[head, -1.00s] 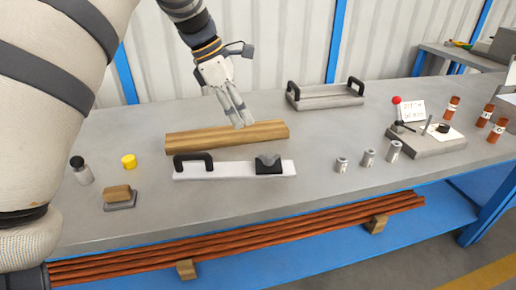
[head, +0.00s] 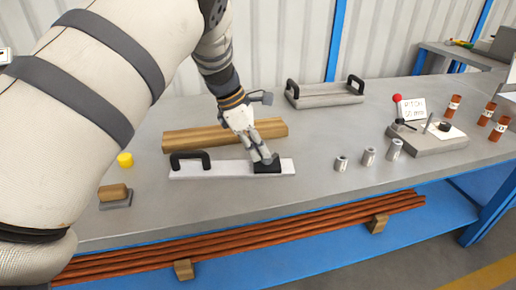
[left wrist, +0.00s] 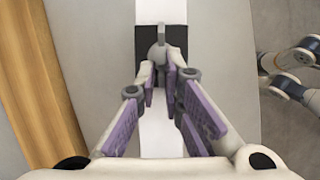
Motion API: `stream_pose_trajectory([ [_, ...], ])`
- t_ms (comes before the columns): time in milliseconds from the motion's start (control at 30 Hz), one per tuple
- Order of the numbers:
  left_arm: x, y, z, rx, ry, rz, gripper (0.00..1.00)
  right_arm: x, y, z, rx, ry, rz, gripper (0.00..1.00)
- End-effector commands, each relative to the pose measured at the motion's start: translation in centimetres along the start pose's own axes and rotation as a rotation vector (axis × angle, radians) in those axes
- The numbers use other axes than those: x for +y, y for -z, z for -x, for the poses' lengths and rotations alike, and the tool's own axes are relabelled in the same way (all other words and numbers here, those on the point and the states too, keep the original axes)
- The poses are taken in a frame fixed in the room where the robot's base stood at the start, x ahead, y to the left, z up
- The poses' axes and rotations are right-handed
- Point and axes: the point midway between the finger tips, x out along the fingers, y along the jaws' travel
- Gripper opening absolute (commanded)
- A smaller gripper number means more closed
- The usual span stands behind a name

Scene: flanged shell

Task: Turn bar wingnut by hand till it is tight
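The bar (head: 215,170) is a white flat strip on the bench with a black loop handle (head: 190,157) at its left end. Near its right end sits a black block (head: 268,168) bearing the grey wingnut (left wrist: 160,48). My left gripper (head: 267,160) is down at the wingnut and hides most of it in the head view. In the left wrist view its fingertips (left wrist: 161,72) stand on either side of the wing, with a narrow gap between them; contact is not clear. Grey-white parts, apparently of my right gripper (left wrist: 285,75), show at the right edge there; its fingers are unclear.
A wooden beam (head: 225,137) lies just behind the bar. A grey plate with two handles (head: 325,95) is further back. Several metal cylinders (head: 368,156) stand to the right, before a fixture (head: 430,137) with a sign. A yellow cap (head: 125,160) and brush (head: 115,195) are left.

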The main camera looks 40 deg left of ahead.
Motion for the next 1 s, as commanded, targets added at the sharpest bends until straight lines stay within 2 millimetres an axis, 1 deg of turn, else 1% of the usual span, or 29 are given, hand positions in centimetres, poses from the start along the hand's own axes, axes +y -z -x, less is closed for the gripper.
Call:
stream_pose_trajectory([
  [267,0.0,0.0,0.0,0.0,0.003,-0.003,0.0,0.0,0.0,0.0,-0.001,0.0,0.0,0.4],
  [467,0.1,0.1,-0.1,-0.001,0.023,-0.049,0.0,0.0,-0.1,-0.2,-0.004,0.0,0.0,0.4],
  [767,0.7,0.1,-0.4,0.001,0.109,-0.253,0.0,0.0,-0.5,-1.0,-0.026,-0.001,0.001,0.4],
  [1000,1.2,0.0,-0.6,0.002,0.196,-0.459,0.0,0.1,-1.2,-2.5,-0.063,-0.003,0.001,0.4],
])
